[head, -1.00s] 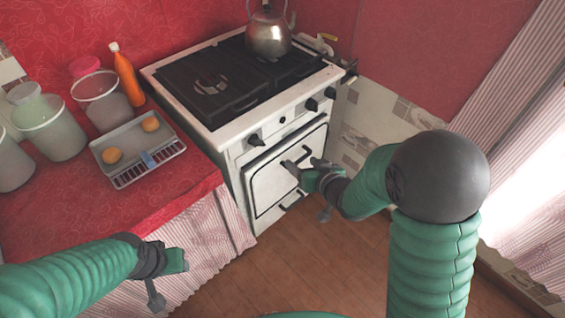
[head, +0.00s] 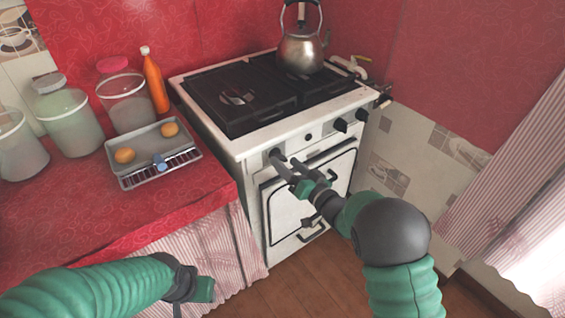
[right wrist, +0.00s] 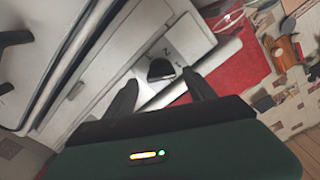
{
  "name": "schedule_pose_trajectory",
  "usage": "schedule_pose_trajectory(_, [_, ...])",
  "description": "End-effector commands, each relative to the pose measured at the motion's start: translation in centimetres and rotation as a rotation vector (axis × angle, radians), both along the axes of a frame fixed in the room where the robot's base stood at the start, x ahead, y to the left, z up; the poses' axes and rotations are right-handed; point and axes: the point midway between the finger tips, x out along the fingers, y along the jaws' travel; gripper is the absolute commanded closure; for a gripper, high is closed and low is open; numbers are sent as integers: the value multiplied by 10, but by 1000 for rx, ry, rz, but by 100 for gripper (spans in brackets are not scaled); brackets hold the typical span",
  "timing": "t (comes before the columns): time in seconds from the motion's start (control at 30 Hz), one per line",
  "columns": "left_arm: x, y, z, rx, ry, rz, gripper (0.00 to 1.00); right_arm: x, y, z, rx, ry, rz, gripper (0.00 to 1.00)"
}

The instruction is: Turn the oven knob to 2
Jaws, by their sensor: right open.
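The white oven (head: 250,146) has dark knobs along its front panel. The leftmost knob (head: 277,154) is right by the fingertips of my right gripper (head: 284,166), which is open. In the right wrist view the dark round knob (right wrist: 160,69) lies ahead between the two open fingers (right wrist: 160,80). Small marks show on the panel around it, too blurred to read surely. Contact between fingers and knob cannot be told. My left gripper (head: 196,291) is low at the left, away from the oven, and its jaws are unclear.
A kettle (head: 301,52) stands on the dark hob (head: 240,97). The oven door (head: 290,215) is shut below the knobs.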

Motion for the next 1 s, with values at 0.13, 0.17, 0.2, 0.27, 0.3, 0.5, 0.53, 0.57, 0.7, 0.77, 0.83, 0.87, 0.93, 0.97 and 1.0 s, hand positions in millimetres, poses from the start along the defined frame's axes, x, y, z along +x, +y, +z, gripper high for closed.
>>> schedule_pose_trajectory(0.13, [0, 0, -6, 0, 0, 0, 56, 18, 13, -1, -1, -1, 1, 36])
schedule_pose_trajectory(0.17, [0, 0, -6, 0, 0, 0, 56, 20, 14, -1, 0, -1, -1, 36])
schedule_pose_trajectory(0.2, [0, 0, -7, 0, 0, 0, 56, 22, 16, 0, -1, -1, -1, 36])
schedule_pose_trajectory(0.27, [0, 0, -7, 0, 0, 0, 56, 24, 17, 0, 0, 0, -2, 36])
schedule_pose_trajectory(0.3, [0, 0, -7, 0, 0, 0, 56, 24, 17, 0, 0, 0, -2, 36])
schedule_pose_trajectory(0.5, [0, 0, -6, 0, 0, 0, 56, 24, 17, 0, 0, 0, -2, 40])
schedule_pose_trajectory(0.53, [0, 0, -6, 0, 0, 0, 56, 24, 17, 0, 0, 0, -2, 44])
schedule_pose_trajectory(0.57, [0, 0, -6, 0, 0, 0, 56, 24, 17, 0, 0, 0, -2, 48])
schedule_pose_trajectory(0.7, [0, 0, -6, 0, 0, 0, 56, 24, 16, 0, 0, 0, -2, 66])
schedule_pose_trajectory(0.77, [0, 0, -6, 0, 0, 0, 56, 24, 16, 0, 0, 0, -2, 74])
schedule_pose_trajectory(0.83, [0, 0, -6, 0, 0, 0, 56, 24, 16, 0, -1, 1, -2, 84])
schedule_pose_trajectory(0.87, [0, 0, -6, 0, 0, 0, 56, 24, 16, 0, -1, 1, -2, 87])
schedule_pose_trajectory(0.93, [0, 0, -6, 0, 0, 0, 56, 24, 16, 0, -1, 1, -3, 97])
schedule_pose_trajectory(0.97, [0, 0, -6, 0, 0, 0, 56, 24, 16, 0, -1, 1, -3, 99])
schedule_pose_trajectory(1.0, [0, 0, -6, 0, 0, 0, 56, 24, 16, 0, -2, 1, -3, 99])
